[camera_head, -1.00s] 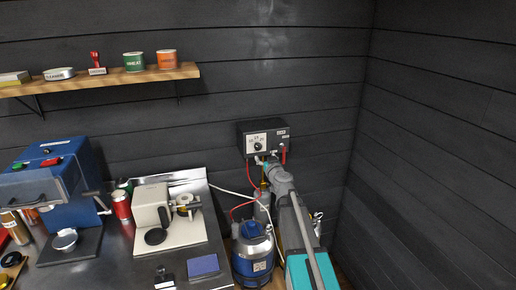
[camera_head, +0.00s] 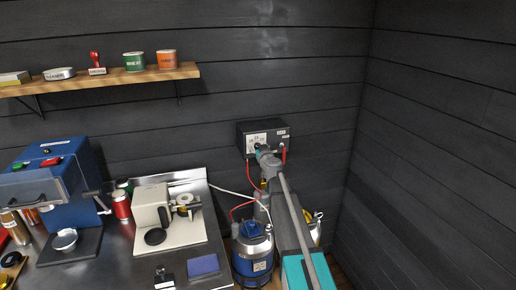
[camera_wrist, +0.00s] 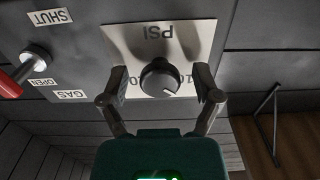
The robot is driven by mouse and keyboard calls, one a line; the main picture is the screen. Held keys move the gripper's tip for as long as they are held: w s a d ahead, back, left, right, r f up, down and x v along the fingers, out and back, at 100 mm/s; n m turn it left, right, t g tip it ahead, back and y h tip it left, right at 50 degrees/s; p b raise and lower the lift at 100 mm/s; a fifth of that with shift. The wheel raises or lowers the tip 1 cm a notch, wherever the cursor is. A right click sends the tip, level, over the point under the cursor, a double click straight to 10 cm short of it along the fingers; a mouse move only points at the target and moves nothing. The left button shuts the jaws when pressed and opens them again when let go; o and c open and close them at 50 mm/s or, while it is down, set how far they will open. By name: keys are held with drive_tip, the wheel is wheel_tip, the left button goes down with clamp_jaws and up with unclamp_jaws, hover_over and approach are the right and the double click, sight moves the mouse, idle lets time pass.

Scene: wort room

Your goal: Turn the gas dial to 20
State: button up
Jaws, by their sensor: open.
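The gas dial is a round black knob (camera_wrist: 158,76) on a silver plate (camera_wrist: 187,38), which reads PSI upside down in the wrist view. Its white mark points to the lower right there, near a partly covered number that looks like 10. My gripper (camera_wrist: 162,86) is open, with one finger on each side of the knob. I cannot tell whether the fingers touch it. In the head view my gripper (camera_head: 262,151) is at the lower part of the plate (camera_head: 256,139) on the black wall box (camera_head: 274,127) and hides most of the knob.
A red-handled lever (camera_wrist: 18,76) beside the dial is near OPEN, SHUT and GAS labels. A steel counter (camera_head: 110,262) with machines stands left; a shelf (camera_head: 100,79) hangs above.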

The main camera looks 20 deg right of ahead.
clamp_jaws()
idle(0.3)
drive_tip(key=shift+m, duration=0.3)
drive_tip(key=m, duration=0.9)
drive_tip(key=shift+m, duration=0.3)
drive_tip(key=m, duration=0.5)
drive_tip(key=shift+m, duration=2.4)
